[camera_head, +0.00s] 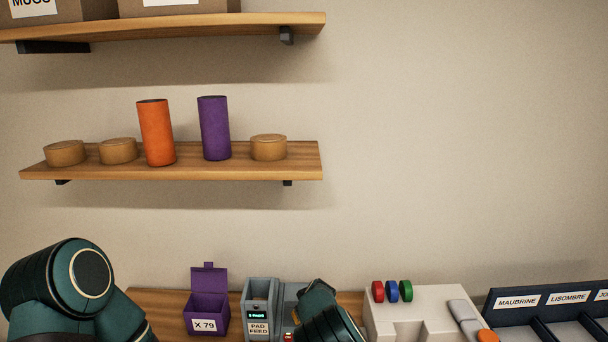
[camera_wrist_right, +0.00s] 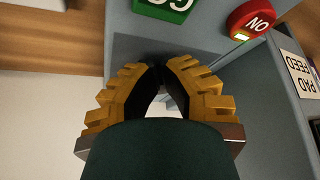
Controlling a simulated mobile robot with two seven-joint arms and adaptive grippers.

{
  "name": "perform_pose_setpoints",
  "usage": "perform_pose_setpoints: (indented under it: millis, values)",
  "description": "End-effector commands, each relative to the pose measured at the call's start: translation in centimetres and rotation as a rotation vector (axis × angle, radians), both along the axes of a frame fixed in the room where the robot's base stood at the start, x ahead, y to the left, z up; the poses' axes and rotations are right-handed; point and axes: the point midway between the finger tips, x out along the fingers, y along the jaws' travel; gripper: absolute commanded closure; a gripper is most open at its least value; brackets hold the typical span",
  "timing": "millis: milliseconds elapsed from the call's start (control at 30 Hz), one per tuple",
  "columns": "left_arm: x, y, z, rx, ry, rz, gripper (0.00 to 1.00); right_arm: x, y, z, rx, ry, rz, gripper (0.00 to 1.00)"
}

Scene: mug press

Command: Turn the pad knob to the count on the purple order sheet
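The grey pad feed machine (camera_head: 247,297) stands on the wooden counter, with a small green-lit display too small to read. Its PAD FEED label shows upside down in the right wrist view (camera_wrist_right: 298,74). I cannot make out a pad knob in either view. I see no purple order sheet; a purple open-lidded box (camera_head: 190,318) marked X 79 stands left of the machine. My right gripper (camera_wrist_right: 160,72) has its ridged yellow fingers drawn together, close to the grey machine body; I see nothing held. My left arm shows at lower left, its gripper out of frame.
A green block (camera_wrist_right: 163,10) and a red button (camera_wrist_right: 247,18) are near my right fingers. A white unit (camera_head: 440,308) with red, blue and green knobs stands right, beside a dark labelled tray (camera_head: 492,302). A purple cylinder (camera_head: 214,128) is on the shelf.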

Motion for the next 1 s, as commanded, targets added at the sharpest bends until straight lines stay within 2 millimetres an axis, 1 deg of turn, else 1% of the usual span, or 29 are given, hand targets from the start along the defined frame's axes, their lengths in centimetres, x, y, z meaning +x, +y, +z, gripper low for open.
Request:
perform_pose_setpoints:
  millis: [267, 733, 1000]
  values:
    - [0.0, 0.0, 0.0, 0.001, 0.0, 0.0, 0.53, 0.1, 0.0, 0.1, 0.001, -0.002, 0.001, 1.0]
    - [0.0, 0.0, -0.1, 0.001, 0.0, 0.0, 0.53, 0.6, -1.0, 0.0, 0.001, -0.002, 0.001, 1.0]
    - [0.0, 0.0, -0.2, 0.001, 0.0, 0.0, 0.53, 0.8, -1.3, 0.0, 0.0, -0.001, 0.001, 1.0]
